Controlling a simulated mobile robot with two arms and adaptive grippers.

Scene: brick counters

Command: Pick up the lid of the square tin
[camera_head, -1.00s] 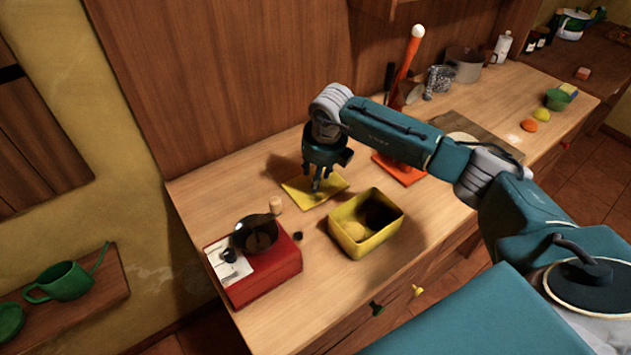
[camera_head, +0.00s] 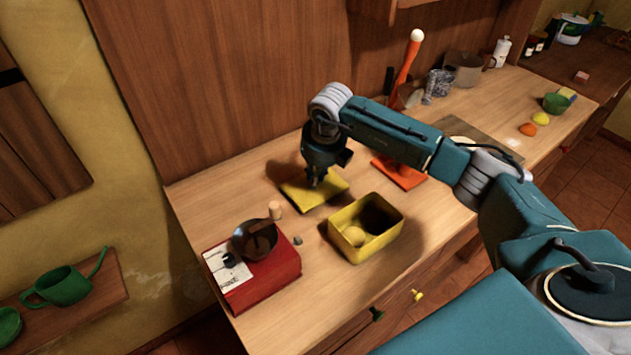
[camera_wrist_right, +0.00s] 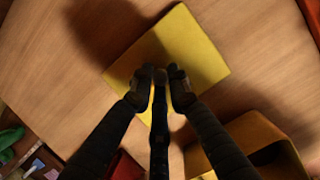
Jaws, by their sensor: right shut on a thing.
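The yellow square lid (camera_head: 325,197) lies on or just above the wooden counter, behind the open yellow tin (camera_head: 365,247). My right gripper (camera_head: 315,183) points down over the middle of the lid, its fingers closed together on the lid's middle. In the right wrist view the fingertips (camera_wrist_right: 160,78) meet over the lid (camera_wrist_right: 190,48); the part they grip is hidden behind them. My left gripper is not in view.
A red box (camera_head: 270,280) with a dark round pan-like thing (camera_head: 254,238) on it stands at the front left. Counter left of the lid is mostly clear.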

